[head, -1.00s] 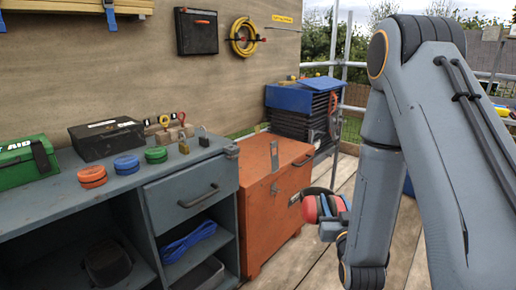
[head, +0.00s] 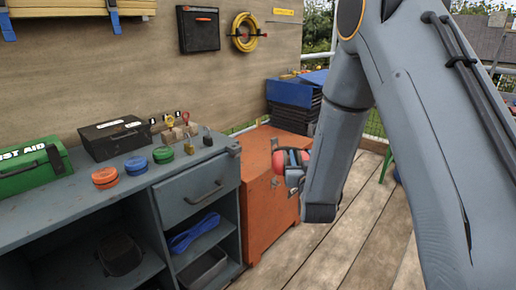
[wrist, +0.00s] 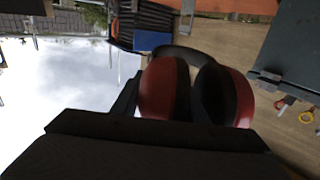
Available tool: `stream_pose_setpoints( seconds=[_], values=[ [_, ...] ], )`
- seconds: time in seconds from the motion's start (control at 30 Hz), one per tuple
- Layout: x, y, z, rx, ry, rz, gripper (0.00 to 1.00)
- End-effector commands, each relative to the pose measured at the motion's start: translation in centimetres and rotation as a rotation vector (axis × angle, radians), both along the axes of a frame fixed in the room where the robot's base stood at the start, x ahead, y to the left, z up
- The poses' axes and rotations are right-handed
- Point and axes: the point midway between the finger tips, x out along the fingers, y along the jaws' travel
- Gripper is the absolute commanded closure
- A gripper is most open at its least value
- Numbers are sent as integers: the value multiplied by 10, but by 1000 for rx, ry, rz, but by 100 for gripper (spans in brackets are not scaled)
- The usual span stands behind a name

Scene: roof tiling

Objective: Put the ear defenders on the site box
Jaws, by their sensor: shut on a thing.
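The ear defenders have red cups and a dark headband. They show large in the wrist view (wrist: 165,88), and their red cup shows small in the head view (head: 279,161). My gripper (head: 292,172) is shut on them and holds them in front of the orange site box (head: 262,205), near its top in the picture. Whether they touch the box I cannot tell. Part of the box top and its right side are hidden behind my gripper and arm.
A grey workbench (head: 165,185) stands left of the box, with a green first aid case (head: 35,168), a black case (head: 115,137), coloured discs and padlocks on it. Dark stacked crates (head: 292,105) stand behind the box. Plank floor (head: 345,225) is open at the right.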

Motion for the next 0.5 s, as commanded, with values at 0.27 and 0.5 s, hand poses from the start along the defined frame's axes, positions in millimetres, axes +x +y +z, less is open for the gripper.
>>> stream_pose_setpoints(
  seconds=[0.27,0.5],
  values=[
    [103,99,48,2,-8,47,89],
    [156,149,71,2,-5,68,89]
  ],
)
